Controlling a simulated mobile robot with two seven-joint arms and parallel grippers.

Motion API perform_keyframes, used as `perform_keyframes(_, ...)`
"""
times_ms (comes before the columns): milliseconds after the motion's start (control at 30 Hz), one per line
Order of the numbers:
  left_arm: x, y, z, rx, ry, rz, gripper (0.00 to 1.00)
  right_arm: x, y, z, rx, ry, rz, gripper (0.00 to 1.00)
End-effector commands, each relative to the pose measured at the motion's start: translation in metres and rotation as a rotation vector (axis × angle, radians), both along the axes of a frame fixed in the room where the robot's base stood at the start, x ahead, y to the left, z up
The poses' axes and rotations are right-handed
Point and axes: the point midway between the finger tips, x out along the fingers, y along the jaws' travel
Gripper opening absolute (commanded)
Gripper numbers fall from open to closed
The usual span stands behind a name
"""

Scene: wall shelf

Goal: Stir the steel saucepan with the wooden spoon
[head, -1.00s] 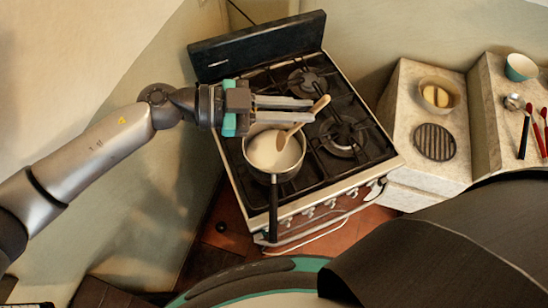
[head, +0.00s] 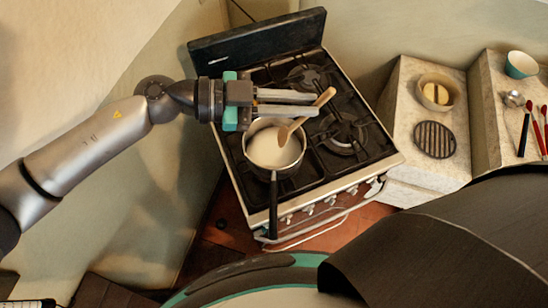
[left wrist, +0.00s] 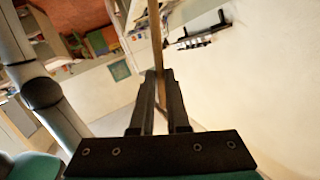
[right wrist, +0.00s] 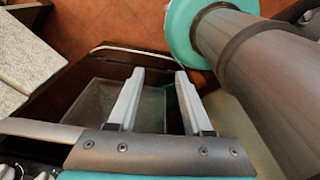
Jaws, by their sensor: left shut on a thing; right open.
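The steel saucepan (head: 262,168) stands on the front left of the stove, its black handle (head: 273,205) pointing toward me. It holds a pale, creamy content. The wooden spoon (head: 325,98) is tilted, its bowl (head: 284,135) inside the pan at the upper right. My left gripper (head: 318,103) reaches in from the left above the pan and is shut on the spoon's handle. The left wrist view shows the handle (left wrist: 155,35) between the tips of the left gripper (left wrist: 160,74). My right gripper (right wrist: 160,72) is open and empty in the right wrist view; the head view does not show it.
The black stove top (head: 320,155) has bare burners behind and right of the pan. A stone counter (head: 405,110) to the right bears a bowl (head: 436,105), a round grate (head: 434,139), a teal cup (head: 521,65) and several utensils (head: 525,130). A dark back panel (head: 255,43) stands behind the stove.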

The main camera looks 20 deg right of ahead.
Motion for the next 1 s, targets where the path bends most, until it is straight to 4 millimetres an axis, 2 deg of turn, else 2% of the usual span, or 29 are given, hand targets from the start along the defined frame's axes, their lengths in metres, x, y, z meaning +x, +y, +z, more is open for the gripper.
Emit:
perform_keyframes(233, 0.0, 0.0, 0.005, 0.0, -0.002, 0.0, 0.0, 0.0, 0.0, 0.0, 0.0, 0.0, 0.0, 0.5)
perform_keyframes(700, 0.0, 0.0, 0.048, -0.001, -0.003, -0.001, 0.0, 0.0, 0.0, 0.0, 0.0, 0.0, 0.0, 0.5)
perform_keyframes(1000, 0.0, 0.0, 0.05, 0.0, 0.001, 0.0, 0.0, 0.0, 0.0, 0.0, 0.0, 0.0, 0.0, 0.5)
